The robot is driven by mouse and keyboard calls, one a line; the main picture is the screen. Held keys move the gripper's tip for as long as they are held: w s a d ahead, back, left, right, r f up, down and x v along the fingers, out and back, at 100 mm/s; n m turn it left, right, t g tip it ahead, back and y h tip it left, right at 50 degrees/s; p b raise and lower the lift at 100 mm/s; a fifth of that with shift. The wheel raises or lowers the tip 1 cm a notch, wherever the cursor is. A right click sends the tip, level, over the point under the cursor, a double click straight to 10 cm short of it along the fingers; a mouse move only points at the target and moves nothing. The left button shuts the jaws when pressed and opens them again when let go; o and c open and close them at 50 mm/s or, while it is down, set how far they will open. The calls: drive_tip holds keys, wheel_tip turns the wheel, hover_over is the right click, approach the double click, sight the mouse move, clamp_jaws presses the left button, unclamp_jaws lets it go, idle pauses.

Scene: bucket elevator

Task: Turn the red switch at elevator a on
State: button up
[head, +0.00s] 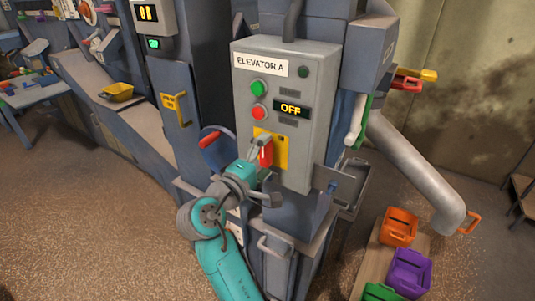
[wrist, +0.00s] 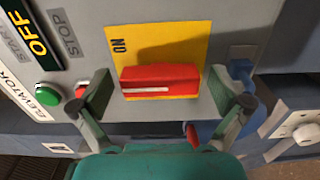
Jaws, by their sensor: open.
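The grey control box labelled ELEVATOR A (head: 315,80) stands upright in the middle of the head view. Its display (head: 291,109) reads OFF. The red switch (head: 266,152) sits on a yellow plate (head: 281,152) low on the box. In the wrist view the red switch handle (wrist: 160,79) lies across the yellow plate (wrist: 180,45), with the word ON on the plate beside it. My gripper (wrist: 162,92) is open, with one finger on each side of the red handle's ends. A gap shows between each finger and the handle. My gripper also shows in the head view (head: 258,152), close in front of the switch.
A green button (head: 258,88) and a red button (head: 258,112) sit above the switch. A grey pipe (head: 415,175) slopes down at right. Orange (head: 398,227) and purple (head: 409,272) bins stand on a board below it. The floor at left is clear.

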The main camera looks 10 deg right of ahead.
drive_tip(key=v, duration=1.1)
drive_tip(key=s+d+f+n+t+y, duration=0.1)
drive_tip(key=s+d+f+y, duration=0.25)
drive_tip(key=f, duration=0.55)
drive_tip(key=s+d+f+n+y, duration=0.1)
drive_tip(key=s+d+f+y, duration=0.3)
drive_tip(key=f, duration=0.6)
drive_tip(key=s+d+f+n+t+y, duration=0.1)
drive_tip(key=s+d+f+y, duration=0.15)
drive_tip(key=s+f, duration=0.45)
drive_tip(key=s+d+f+m+y, duration=0.1)
drive_tip(key=s+m+y, duration=0.15)
drive_tip(key=s, duration=0.85)
drive_tip(key=s+d+f+m+y, duration=0.15)
drive_tip(key=s+m, duration=0.25)
drive_tip(key=s, duration=0.6)
drive_tip(key=s+d+r+m+h, duration=0.1)
drive_tip(key=s+r+m, duration=0.4)
drive_tip(key=s, duration=0.2)
drive_tip(key=shift+s+r, duration=0.2)
drive_tip(key=shift+s, duration=0.15)
